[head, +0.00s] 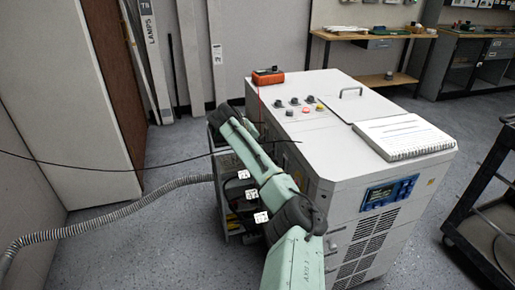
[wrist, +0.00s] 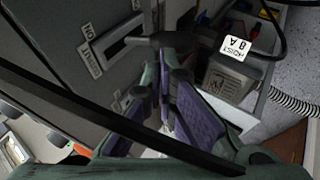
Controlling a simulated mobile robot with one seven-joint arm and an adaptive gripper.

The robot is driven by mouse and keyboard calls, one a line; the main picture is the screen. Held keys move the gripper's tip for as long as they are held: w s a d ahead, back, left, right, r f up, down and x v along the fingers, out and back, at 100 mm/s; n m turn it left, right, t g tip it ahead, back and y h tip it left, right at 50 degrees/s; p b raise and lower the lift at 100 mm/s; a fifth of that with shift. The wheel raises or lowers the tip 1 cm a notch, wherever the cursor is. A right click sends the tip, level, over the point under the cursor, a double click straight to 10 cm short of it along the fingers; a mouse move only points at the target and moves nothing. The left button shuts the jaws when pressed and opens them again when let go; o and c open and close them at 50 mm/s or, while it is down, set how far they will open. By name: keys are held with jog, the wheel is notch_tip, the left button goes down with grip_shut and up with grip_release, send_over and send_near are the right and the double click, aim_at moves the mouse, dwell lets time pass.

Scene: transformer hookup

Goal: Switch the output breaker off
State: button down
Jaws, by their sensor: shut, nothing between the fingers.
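In the wrist view, a dark lever (wrist: 168,40) sticks out beside a pale-framed slot (wrist: 112,52) on a grey panel. My gripper (wrist: 163,84) has purple-padded fingers, shut and empty, with the tips just below the lever. I cannot tell whether they touch it. In the head view, my arm reaches along the left side of the white transformer cabinet (head: 405,185), and my gripper is hidden there.
A box labelled HOIST 8 A (wrist: 232,80) sits right of my fingers, with a ribbed hose (wrist: 295,103) nearby. An orange meter (head: 268,76) and a binder (head: 403,136) lie on the cabinet top. A dark cart (head: 480,205) stands at right.

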jog(key=shift+a+f, duration=0.2)
jog(key=shift+f, duration=0.6)
jog(key=shift+f, duration=0.1)
